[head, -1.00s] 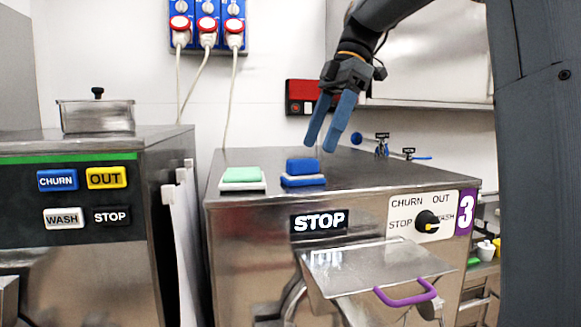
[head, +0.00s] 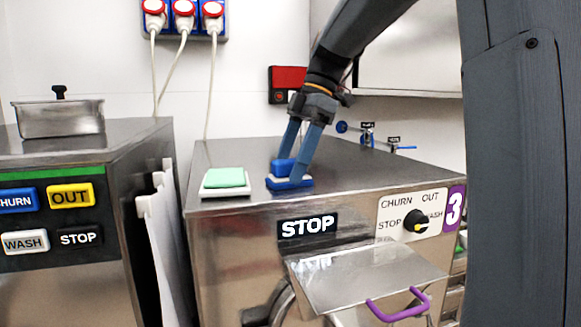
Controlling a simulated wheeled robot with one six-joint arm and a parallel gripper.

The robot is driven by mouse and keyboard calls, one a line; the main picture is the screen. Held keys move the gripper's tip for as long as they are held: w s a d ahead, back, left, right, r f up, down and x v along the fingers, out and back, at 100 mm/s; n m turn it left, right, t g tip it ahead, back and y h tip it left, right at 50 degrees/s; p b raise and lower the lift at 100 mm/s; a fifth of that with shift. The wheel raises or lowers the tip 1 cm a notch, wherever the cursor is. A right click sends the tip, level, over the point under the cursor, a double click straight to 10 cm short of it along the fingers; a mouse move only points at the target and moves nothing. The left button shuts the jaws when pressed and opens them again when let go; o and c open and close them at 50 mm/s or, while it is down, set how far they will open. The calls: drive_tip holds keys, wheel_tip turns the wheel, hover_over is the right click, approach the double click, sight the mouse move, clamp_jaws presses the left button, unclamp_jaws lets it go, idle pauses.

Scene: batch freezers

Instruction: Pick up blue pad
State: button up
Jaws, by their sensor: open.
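The blue pad (head: 283,167) sits on a blue-and-white base (head: 290,184) on top of the steel freezer (head: 345,172) marked 3. My gripper (head: 292,160) reaches down from above with its two blue fingers apart. The fingertips are at the pad, one near its upper left and one at its right side. The right finger covers part of the pad. I cannot tell whether either finger touches it.
A green pad (head: 225,178) on a white base lies just left. A gap with a white panel separates the left freezer (head: 80,210), which carries a lidded steel pan (head: 59,117). Blue-handled taps (head: 368,133) stand behind. A steel chute (head: 365,277) juts out in front.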

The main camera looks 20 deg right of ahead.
sight(289, 160)
drive_tip(key=shift+a+f, duration=0.15)
drive_tip(key=shift+f, duration=0.25)
drive_tip(key=c, duration=1.2)
drive_tip(key=shift+r, duration=0.15)
wheel_tip(289, 160, up, 10)
drive_tip(key=b, duration=0.3)
drive_tip(key=o, duration=0.5)
drive_tip(key=c, duration=0.3)
